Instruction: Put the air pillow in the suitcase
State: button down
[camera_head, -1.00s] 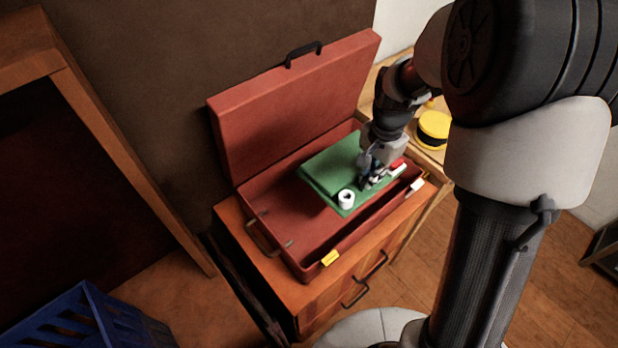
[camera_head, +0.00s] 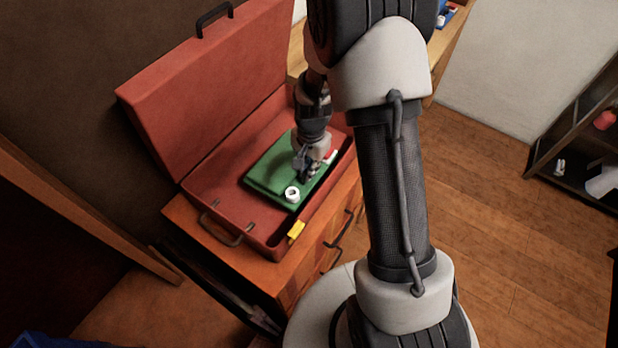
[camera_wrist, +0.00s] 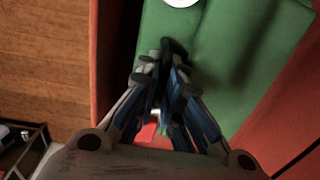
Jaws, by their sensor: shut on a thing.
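A white ring-shaped piece (camera_head: 292,194) sits on the pillow's near corner. My gripper (camera_head: 306,177) is shut on the pillow by its front right part; the fingers hide the exact grip. In the wrist view, the closed fingertips (camera_wrist: 168,55) lie against the green pillow (camera_wrist: 225,60), with the red suitcase (camera_wrist: 290,125) beside it. I cannot tell whether the pillow rests on the suitcase floor.
The suitcase lid (camera_head: 215,85) stands raised at the back. The suitcase rests on a wooden cabinet (camera_head: 288,278). A dark shelf (camera_head: 585,140) stands at far right. The wooden floor (camera_head: 500,200) between is open.

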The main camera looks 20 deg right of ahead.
notch_tip(320, 180, down, 4)
jog(key=shift+w+f+b, duration=0.1)
jog(key=shift+f+b, duration=0.1)
jog(key=shift+b, duration=0.45)
jog(key=c, duration=1.7)
grip_release()
jog(key=shift+r, duration=0.1)
